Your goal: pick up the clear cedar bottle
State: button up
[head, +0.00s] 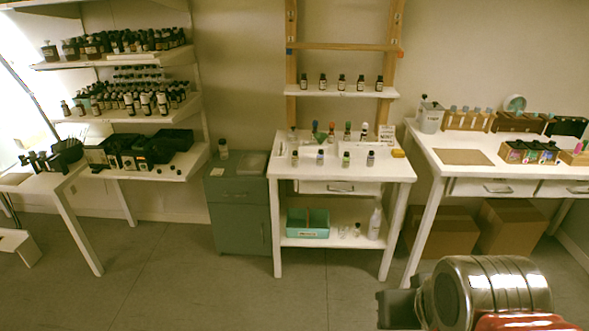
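Several small bottles stand on the white middle table (400,171). The front row has a dark-capped bottle (295,159), a pale bottle (320,157), a yellowish-green bottle (346,159) and a bottle with a bluish label (370,158). Behind them stand bottles with green, red, dark and white caps, including a red-capped one (331,132). The labels are too small to read, so I cannot tell which bottle is the clear cedar one. Part of my arm shows at the lower right, away from the bottles.
Dark bottles stand on a wooden-framed shelf (340,93) above the table. A grey cabinet (236,215) adjoins it on the left. Crowded shelves (120,118) are at left, and another table (420,150) with racks is at right. The floor (190,285) in front is clear.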

aim_at(294, 156)
jog(key=k, duration=0.35)
jog(key=u, duration=0.2)
jog(key=i, duration=0.45)
jog(key=u, duration=0.6)
jog(key=i, duration=0.8)
jog(key=u, duration=0.25)
jog(key=i, duration=1.85)
jog(key=z, duration=0.5)
